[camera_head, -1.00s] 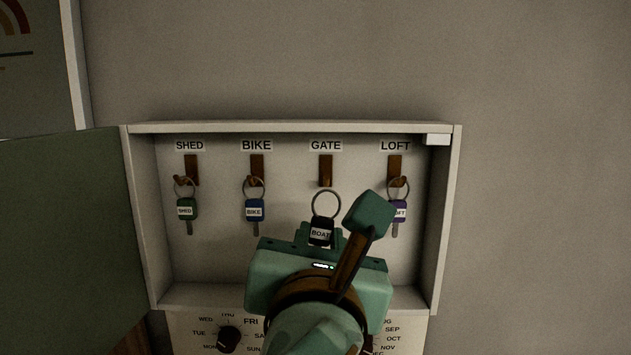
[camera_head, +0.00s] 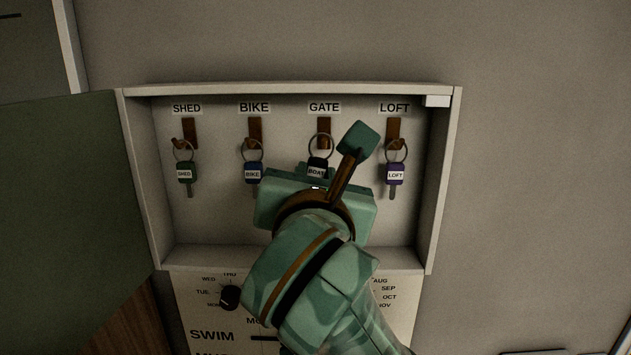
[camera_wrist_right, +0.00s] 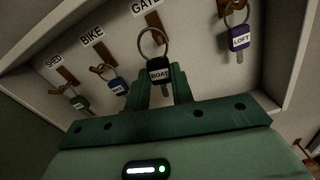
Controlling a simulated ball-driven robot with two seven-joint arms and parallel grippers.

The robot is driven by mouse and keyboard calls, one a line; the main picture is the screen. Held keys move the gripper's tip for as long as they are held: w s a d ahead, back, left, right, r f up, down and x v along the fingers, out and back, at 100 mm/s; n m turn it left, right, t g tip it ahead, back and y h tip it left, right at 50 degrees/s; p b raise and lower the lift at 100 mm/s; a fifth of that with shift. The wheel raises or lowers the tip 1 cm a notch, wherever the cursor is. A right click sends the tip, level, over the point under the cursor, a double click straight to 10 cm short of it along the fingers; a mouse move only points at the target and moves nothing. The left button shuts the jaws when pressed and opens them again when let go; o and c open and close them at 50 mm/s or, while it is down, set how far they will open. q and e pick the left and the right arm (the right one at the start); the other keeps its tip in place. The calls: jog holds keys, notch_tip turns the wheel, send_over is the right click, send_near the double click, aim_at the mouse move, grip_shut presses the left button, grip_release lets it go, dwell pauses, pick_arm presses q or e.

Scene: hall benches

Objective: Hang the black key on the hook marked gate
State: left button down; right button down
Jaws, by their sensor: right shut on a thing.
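The black key (camera_head: 317,168) has a tag reading BOAT and a metal ring at its top. My right gripper (camera_head: 317,179) is shut on its body and holds it upright, ring up, inside the cabinet. The hook marked GATE (camera_head: 324,128) is a brown wooden hook under the GATE label. The ring overlaps the hook's lower end in the head view. In the right wrist view the key (camera_wrist_right: 159,73) stands between the fingertips, its ring below the GATE label. I cannot tell whether the ring is around the hook or in front of it. My left gripper is not in view.
The shallow white cabinet (camera_head: 290,89) has its green door (camera_head: 60,200) open at the left. Keys hang on the other hooks: green SHED (camera_head: 184,174), blue BIKE (camera_head: 253,174) and purple LOFT (camera_head: 395,174). A panel with dials (camera_head: 212,320) is below the cabinet.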

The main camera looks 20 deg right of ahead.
aim_at(317, 171)
jog(key=shift+x, duration=1.6)
jog(key=shift+w+d+f+b, duration=0.2)
jog(key=shift+w+f+b, duration=0.4)
jog(key=shift+f+b, duration=0.45)
jog(key=shift+r, duration=0.15)
jog(key=c, duration=1.1)
grip_release()
